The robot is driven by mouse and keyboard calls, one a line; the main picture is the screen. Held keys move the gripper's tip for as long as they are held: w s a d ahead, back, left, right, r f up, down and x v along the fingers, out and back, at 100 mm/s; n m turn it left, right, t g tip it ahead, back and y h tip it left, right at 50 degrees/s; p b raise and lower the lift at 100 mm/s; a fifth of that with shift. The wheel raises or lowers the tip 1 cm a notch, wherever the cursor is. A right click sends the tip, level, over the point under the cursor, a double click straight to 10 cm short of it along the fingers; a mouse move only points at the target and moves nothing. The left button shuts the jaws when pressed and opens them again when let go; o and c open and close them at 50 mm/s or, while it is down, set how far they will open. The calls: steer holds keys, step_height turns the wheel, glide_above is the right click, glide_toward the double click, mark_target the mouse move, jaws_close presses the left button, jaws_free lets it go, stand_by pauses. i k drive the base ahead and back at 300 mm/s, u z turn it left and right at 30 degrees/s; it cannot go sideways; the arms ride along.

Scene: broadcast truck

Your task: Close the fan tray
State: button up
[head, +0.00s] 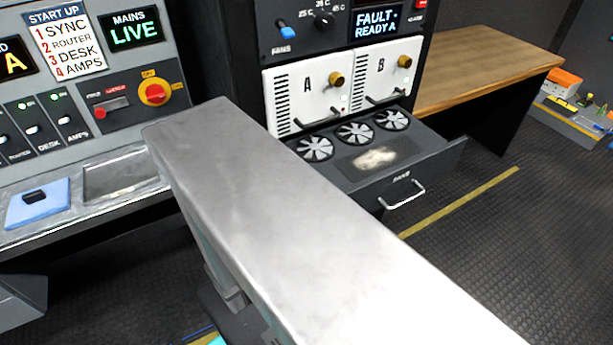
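The fan tray (428,152) is a dark drawer pulled out of the rack below the two white modules. Three round fans (355,134) sit in a row along its back, with a pale dusty patch (374,158) in front of them. Its front face, marked FANS, carries a silver bar handle (402,195). My gripper is not in view.
White modules A (299,92) and B (385,76) sit above the tray. A wooden-topped desk (490,65) stands to the right. A control console (85,150) with a blue pad (38,208) is at left. Dark floor (500,250) with a yellow line lies open in front.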

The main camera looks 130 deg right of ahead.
mark_target(377, 156)
steer(key=z, duration=0.1)
steer(key=k, duration=0.2)
steer(key=z, duration=3.1)
steer(key=k, duration=0.3)
steer(key=z, duration=1.95)
